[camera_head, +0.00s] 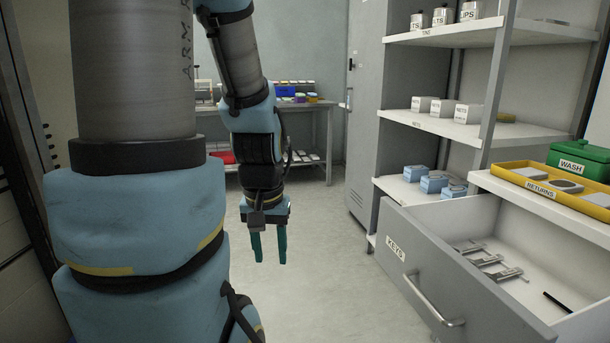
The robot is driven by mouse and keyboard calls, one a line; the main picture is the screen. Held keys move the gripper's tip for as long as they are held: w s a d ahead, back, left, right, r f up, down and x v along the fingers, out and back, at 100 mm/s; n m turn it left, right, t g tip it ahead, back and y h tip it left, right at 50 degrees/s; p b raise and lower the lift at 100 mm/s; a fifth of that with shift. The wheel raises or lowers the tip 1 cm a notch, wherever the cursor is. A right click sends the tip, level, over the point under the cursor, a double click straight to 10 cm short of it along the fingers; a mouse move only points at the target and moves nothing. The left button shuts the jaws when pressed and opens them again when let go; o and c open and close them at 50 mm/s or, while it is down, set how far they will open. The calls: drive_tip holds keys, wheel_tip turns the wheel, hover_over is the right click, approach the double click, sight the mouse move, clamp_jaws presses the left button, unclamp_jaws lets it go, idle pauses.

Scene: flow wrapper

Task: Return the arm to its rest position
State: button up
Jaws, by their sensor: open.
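My gripper (269,247) hangs from my arm near the middle of the head view, with its two dark green fingers pointing down. The fingers are apart, and nothing shows between them. It is in free air over the grey floor, left of the open drawer and touching nothing that I can see. My arm's large blue and grey links fill the left of the view and hide what lies behind them.
A drawer (422,277) labelled KEYS stands pulled out at the lower right, with several metal pieces (487,258) inside. Above it are a yellow RETURNS tray (540,187) and a green WASH box (580,160). Shelves (455,131) hold boxes and tins. The floor (320,260) between is clear.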

wheel_tip(320, 180, up, 17)
drive_tip(key=p, duration=1.4)
drive_tip(key=shift+p, duration=0.4)
drive_tip(key=shift+o, duration=0.3)
drive_tip(key=shift+f, duration=0.15)
